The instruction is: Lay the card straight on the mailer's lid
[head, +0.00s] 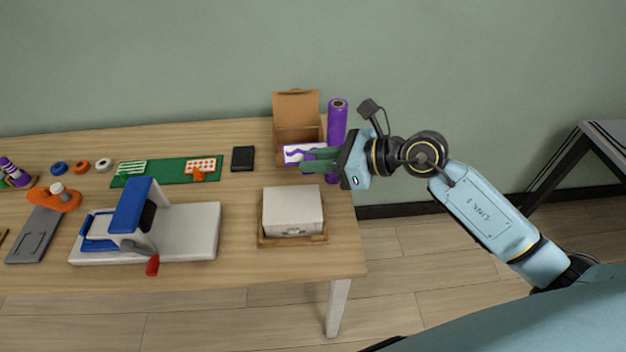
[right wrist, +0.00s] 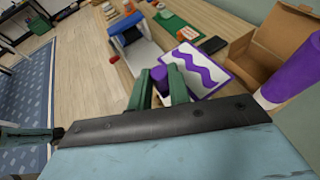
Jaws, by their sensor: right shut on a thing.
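The white card (head: 299,153) with a purple wavy line is at the back right of the table in the head view, in front of the open cardboard box. My right gripper (head: 312,160) is shut on it by a purple part, which shows between the fingers (right wrist: 160,88) in the right wrist view. The card (right wrist: 190,68) shows there face on, beyond the fingers and slanted. The white mailer (head: 292,208) sits closed in a shallow wooden tray (head: 292,241) at the table's front right, its lid bare. The gripper is behind and to the right of the mailer. My left gripper is not seen.
An open cardboard box (head: 297,118) and a purple roll (head: 337,125) stand close behind the card. A black flat box (head: 243,158) and a green mat (head: 150,172) lie to the left. A blue and white press (head: 135,215) stands left of the mailer, with free tabletop between.

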